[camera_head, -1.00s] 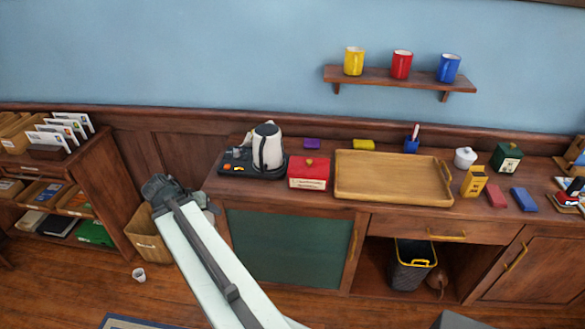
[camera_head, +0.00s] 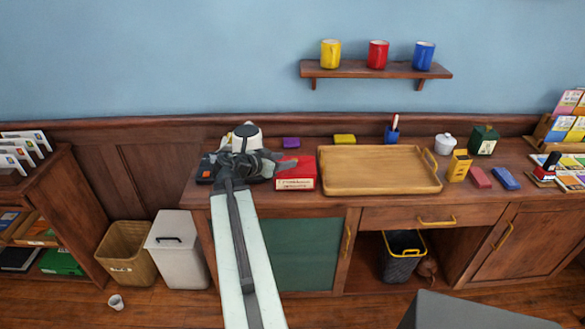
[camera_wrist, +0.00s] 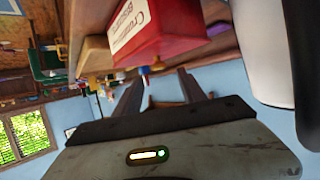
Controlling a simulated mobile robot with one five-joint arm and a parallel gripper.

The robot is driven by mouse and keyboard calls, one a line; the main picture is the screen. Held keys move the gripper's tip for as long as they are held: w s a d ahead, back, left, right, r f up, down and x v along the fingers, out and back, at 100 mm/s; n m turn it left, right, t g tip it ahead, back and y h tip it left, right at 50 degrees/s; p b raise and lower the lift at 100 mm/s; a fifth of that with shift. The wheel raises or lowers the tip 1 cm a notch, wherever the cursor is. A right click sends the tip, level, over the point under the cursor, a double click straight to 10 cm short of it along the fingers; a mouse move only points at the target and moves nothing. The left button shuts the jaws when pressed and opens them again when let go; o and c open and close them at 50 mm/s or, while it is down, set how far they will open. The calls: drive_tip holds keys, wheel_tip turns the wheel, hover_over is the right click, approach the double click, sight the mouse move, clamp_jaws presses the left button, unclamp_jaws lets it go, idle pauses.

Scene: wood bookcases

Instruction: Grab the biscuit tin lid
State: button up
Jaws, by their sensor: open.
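The red biscuit tin (camera_head: 296,181) with a pale label stands on the counter, left of the wooden tray. Its red lid (camera_head: 300,164) is on top. My gripper (camera_head: 276,162) is open and empty just left of the tin, in front of the kettle, and appears close to lid height. In the wrist view the picture is turned; the tin (camera_wrist: 172,30) is large, beyond and above my open gripper (camera_wrist: 160,88). Whether a finger touches the tin I cannot tell.
The white kettle (camera_head: 246,133) is partly hidden behind my gripper; it shows close at right in the wrist view (camera_wrist: 270,50). The wooden tray (camera_head: 380,190) stands right of the tin. Purple (camera_head: 291,142) and yellow (camera_head: 344,139) blocks lie behind. A white bin (camera_head: 176,255) stands below left.

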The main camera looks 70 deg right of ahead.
drive_tip(key=b+x, duration=0.1)
drive_tip(key=x, duration=0.3)
drive_tip(key=shift+s+d+f+b, duration=0.15)
drive_tip(key=shift+d+f+b, duration=0.1)
drive_tip(key=shift+f+b, duration=0.1)
drive_tip(key=shift+a, duration=0.1)
clamp_jaws()
wheel_tip(320, 180, up, 10)
drive_tip(key=p, duration=1)
